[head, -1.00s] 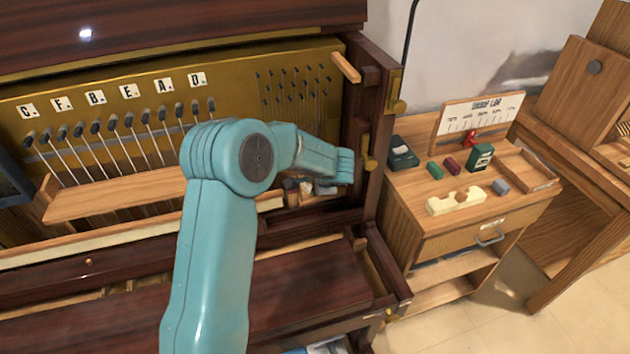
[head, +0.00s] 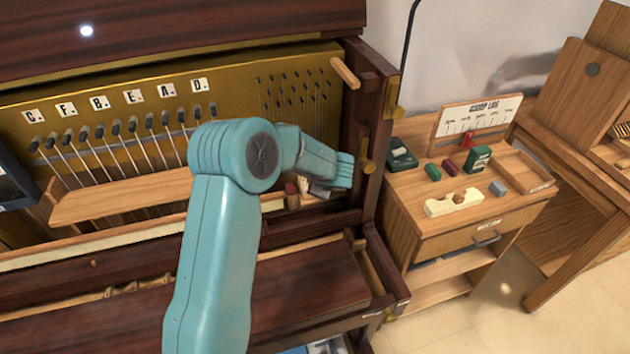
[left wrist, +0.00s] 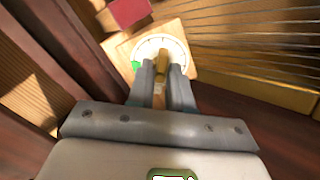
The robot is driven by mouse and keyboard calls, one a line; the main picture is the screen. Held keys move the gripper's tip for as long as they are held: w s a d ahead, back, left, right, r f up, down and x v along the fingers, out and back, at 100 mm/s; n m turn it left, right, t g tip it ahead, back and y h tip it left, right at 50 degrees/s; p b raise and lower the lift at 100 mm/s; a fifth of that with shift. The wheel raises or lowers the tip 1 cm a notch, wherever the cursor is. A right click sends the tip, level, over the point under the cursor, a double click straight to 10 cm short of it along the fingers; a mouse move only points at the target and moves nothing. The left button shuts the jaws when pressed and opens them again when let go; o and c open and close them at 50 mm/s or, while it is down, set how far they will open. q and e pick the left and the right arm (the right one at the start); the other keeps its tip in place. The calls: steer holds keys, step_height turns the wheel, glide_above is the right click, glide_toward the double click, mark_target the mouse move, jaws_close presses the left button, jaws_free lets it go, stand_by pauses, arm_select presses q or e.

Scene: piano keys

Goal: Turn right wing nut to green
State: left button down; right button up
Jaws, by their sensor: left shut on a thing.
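In the left wrist view, a brass-coloured wing nut (left wrist: 162,62) stands at the middle of a round white dial (left wrist: 150,46). The dial sits on a light wooden plate and has a green mark (left wrist: 135,65) at its left edge. My left gripper (left wrist: 164,82) is shut on the wing nut, with one grey finger on each side of it. The fingers hide part of the nut and the lower dial. In the head view my left gripper (head: 320,189) is small and partly covered by my teal arm, inside the piano's right end. My right gripper is not in view.
A red block (left wrist: 129,12) lies beside the dial plate, and strings run to the right. Dark piano wood (head: 366,212) stands close right of my arm. A wooden cabinet (head: 405,195) with small blocks stands further right.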

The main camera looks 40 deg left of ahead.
arm_select(q)
steer(key=shift+r+m+p, duration=0.1)
steer(key=shift+m+p, duration=0.25)
steer(key=shift+m, duration=0.75)
steer(key=shift+r+m+p, duration=0.1)
steer(key=shift+m+p, duration=0.55)
steer(key=shift+m, duration=0.35)
steer(key=shift+m+p, duration=0.35)
steer(key=shift+m, duration=0.55)
steer(key=shift+f, duration=0.2)
